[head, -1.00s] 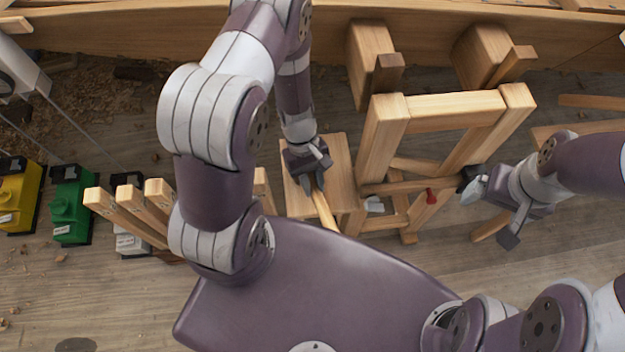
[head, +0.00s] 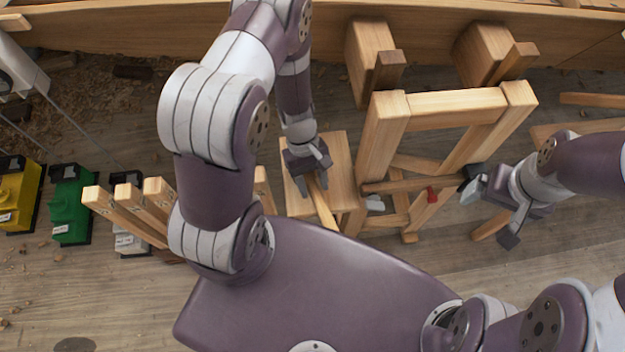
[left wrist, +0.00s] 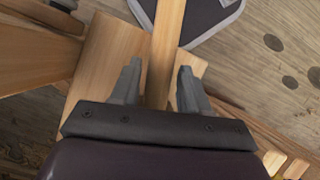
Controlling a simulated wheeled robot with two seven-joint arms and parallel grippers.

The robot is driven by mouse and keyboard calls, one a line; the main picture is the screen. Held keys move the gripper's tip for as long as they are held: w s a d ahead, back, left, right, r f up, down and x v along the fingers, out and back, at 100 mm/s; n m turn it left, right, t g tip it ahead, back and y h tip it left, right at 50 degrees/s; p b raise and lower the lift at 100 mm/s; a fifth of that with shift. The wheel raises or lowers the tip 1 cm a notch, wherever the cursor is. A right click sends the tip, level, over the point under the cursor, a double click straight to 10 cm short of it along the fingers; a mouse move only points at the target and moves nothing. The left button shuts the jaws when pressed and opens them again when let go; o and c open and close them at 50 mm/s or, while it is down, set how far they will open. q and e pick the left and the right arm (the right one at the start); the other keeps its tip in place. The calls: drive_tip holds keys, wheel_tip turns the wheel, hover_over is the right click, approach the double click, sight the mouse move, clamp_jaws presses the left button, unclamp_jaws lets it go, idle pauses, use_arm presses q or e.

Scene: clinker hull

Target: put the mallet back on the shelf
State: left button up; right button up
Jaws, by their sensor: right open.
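My left gripper (head: 315,185) points down over a pale wooden board (head: 341,160), which looks like the shelf. Its fingers stand apart on either side of a light wooden bar (head: 322,208), perhaps the mallet's handle. The left wrist view shows this bar (left wrist: 165,55) between the spread fingers (left wrist: 157,88), with gaps beside it. No mallet head can be made out; the bar's near end is hidden behind my body and its other end under the gripper. My right gripper (head: 492,208) is open beside the wooden trestle, at the right.
The wooden trestle frame (head: 455,106) stands right of the board, with a small red item (head: 432,195) at it. Upright wooden posts (head: 130,205) stand at left, near green (head: 70,205) and yellow (head: 20,195) boxes. The hull planking (head: 130,35) runs along the back.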

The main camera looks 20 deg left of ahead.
use_arm(q)
drive_tip(key=p+v, duration=0.2)
drive_tip(key=v, duration=1)
drive_tip(key=shift+w+a+r, duration=0.15)
drive_tip(key=shift+r, duration=0.15)
drive_tip(key=shift+s+a+f+m+y, duration=0.3)
drive_tip(key=shift+s+m, duration=0.15)
drive_tip(key=shift+m, duration=0.05)
drive_tip(key=r+m+t+y+p, duration=0.1)
drive_tip(key=r+m+p, duration=0.1)
drive_tip(key=r, duration=0.5)
drive_tip(key=s+d+r+m+t+y+p, duration=0.1)
drive_tip(key=r+m+t+p, duration=0.1)
drive_tip(key=r, duration=0.5)
drive_tip(key=s+d+r+m+t+y+p, duration=0.1)
drive_tip(key=r+m+t+p, duration=0.1)
drive_tip(key=r+m+p, duration=0.2)
drive_tip(key=shift+s+r, duration=0.2)
drive_tip(key=shift+r, duration=1.4)
